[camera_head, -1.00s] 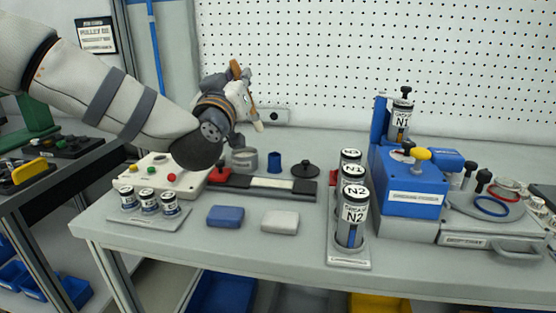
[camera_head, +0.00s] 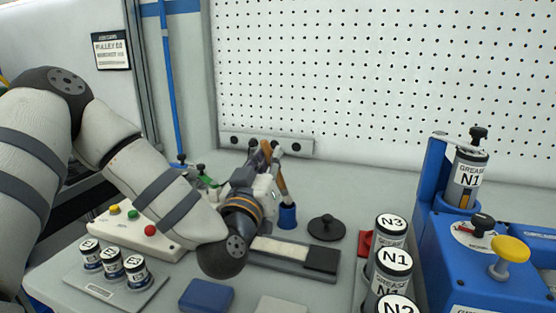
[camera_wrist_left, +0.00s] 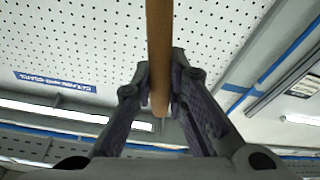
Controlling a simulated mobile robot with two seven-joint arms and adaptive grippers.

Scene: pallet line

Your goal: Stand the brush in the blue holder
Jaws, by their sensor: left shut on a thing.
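The brush (camera_head: 282,186) has an orange-brown wooden handle and is close to upright, leaning slightly. Its lower end meets the mouth of the small blue holder (camera_head: 288,217) in the head view; how deep it sits inside I cannot tell. My left gripper (camera_head: 271,160) is shut on the brush's handle above and just left of the holder. In the left wrist view the handle (camera_wrist_left: 159,45) runs between the two fingers (camera_wrist_left: 160,88); the holder does not show there. My right gripper is not in view.
A black round lid with a knob (camera_head: 326,228) stands right of the holder. A dark tray with a pale strip (camera_head: 280,249) lies in front. Grease canisters (camera_head: 391,262) and a blue machine (camera_head: 470,265) stand at right. A control box (camera_head: 135,230) is at left.

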